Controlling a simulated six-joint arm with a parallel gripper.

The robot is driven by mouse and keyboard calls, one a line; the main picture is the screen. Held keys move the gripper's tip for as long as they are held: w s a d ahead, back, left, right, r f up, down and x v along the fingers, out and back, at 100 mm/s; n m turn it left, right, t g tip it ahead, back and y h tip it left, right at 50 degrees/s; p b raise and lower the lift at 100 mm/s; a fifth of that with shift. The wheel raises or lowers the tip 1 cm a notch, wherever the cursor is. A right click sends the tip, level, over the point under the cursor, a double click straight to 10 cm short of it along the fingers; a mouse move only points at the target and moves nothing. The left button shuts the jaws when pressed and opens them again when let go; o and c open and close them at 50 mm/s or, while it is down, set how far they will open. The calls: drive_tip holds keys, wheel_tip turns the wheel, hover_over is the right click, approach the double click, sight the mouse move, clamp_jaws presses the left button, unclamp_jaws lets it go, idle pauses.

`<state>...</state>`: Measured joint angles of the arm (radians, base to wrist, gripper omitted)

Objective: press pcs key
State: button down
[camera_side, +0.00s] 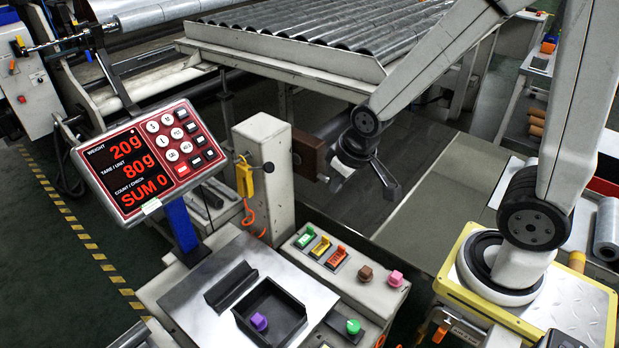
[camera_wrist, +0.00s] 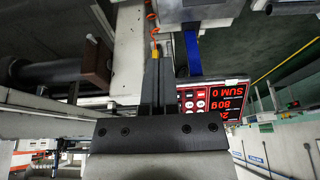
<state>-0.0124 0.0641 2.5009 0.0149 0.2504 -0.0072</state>
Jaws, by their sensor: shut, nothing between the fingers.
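The weighing indicator (camera_side: 140,160) is a red-faced box on a blue post at the left in the side view. Its display reads 20g, 80g and SUM 0. Its keypad (camera_side: 179,139) has round white keys and dark rectangular keys; their labels are too small to read, so I cannot tell which is PCS. The indicator also shows upside down in the wrist view (camera_wrist: 213,101), right of my fingers. My gripper (camera_side: 389,192) is shut and empty, well to the right of the indicator. Its dark fingers (camera_wrist: 157,58) lie together in the wrist view.
A white post (camera_side: 265,165) with a brown block (camera_side: 310,156) stands between my gripper and the indicator. A yellow tag (camera_side: 244,178) hangs on it. Below is a control box with colored switches (camera_side: 321,247) and a black tray (camera_side: 270,308) holding a purple knob (camera_side: 259,321). Rollers lie behind.

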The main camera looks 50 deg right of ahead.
drive_tip(key=w+a+t, duration=0.3)
drive_tip(key=w+t, duration=0.3)
drive_tip(key=w, duration=0.9)
drive_tip(key=w+a+t, duration=0.4)
drive_tip(key=w+t, duration=0.3)
drive_tip(key=w, duration=0.8)
drive_tip(key=shift+w+r+t, duration=0.3)
drive_tip(key=shift+w+r, duration=0.1)
drive_tip(key=shift+w, duration=0.2)
approach(175, 130)
drive_tip(key=shift+w+r, duration=0.65)
drive_tip(key=shift+w, duration=0.35)
drive_tip(key=shift+w+r, duration=0.65)
drive_tip(key=shift+w, duration=0.35)
drive_tip(key=shift+w+f, duration=1.25)
drive_tip(key=shift+f, duration=0.15)
